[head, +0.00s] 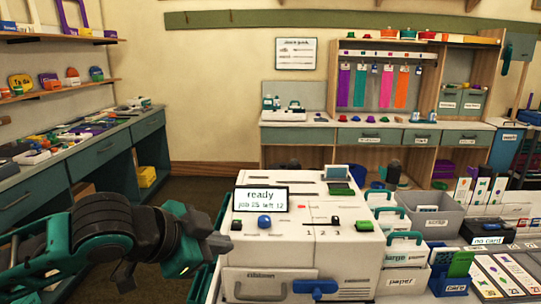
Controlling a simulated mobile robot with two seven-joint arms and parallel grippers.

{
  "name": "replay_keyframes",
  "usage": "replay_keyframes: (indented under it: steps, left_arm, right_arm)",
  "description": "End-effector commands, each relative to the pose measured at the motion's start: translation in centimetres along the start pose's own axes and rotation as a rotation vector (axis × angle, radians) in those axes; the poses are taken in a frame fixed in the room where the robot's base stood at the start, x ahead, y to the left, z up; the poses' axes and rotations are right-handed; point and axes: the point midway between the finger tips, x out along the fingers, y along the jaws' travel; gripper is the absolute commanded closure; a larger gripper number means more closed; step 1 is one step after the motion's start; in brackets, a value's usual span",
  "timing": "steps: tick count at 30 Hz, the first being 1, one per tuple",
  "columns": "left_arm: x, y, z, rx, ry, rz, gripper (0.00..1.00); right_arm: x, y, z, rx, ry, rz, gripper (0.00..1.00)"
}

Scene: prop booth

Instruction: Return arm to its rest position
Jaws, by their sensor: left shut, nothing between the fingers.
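My left arm, dark green and black, reaches in from the lower left. My left gripper (219,243) is shut and empty, at the left side of a white machine (270,262). I cannot tell whether its tip touches the machine. The machine's small screen (261,198) reads "ready" and "job 25 left 12". A blue knob (264,221) and a green button (364,225) sit on its top, and a blue handle (315,288) is on its front. I do not make out my right gripper.
Grey bins (430,219) and card trays (507,272) stand right of the machine. A cluttered counter (75,158) runs along the left wall. A workbench (385,131) with hanging coloured strips stands at the back. Some dark floor (205,202) is clear between them.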

Motion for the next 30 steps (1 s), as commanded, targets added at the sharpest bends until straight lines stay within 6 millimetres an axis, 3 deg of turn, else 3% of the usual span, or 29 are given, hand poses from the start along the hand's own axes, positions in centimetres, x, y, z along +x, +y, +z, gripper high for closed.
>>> replay_keyframes:
  steps: [8,14,20,23,30]
  left_arm:
    - [4.9,4.1,0.6,-0.196,0.187,0.011,1.00]
    - [7.3,6.3,3.6,-0.377,0.259,-0.043,1.00]
    - [8.8,9.2,9.5,-0.558,0.251,-0.138,1.00]
    - [9.1,11.2,13.5,-0.640,0.213,-0.195,1.00]
    - [7.4,17.7,23.7,-0.776,0.053,-0.327,1.00]
  right_arm:
    - [0.0,0.1,0.3,-0.001,-0.004,0.003,0.00]
    - [0.0,0.1,0.8,-0.003,-0.011,0.003,0.00]
    - [-0.1,0.2,0.9,-0.005,-0.010,0.004,0.00]
    - [-0.1,0.2,0.8,-0.006,-0.007,0.004,0.00]
    - [-0.1,0.3,0.9,-0.007,-0.004,0.006,0.00]
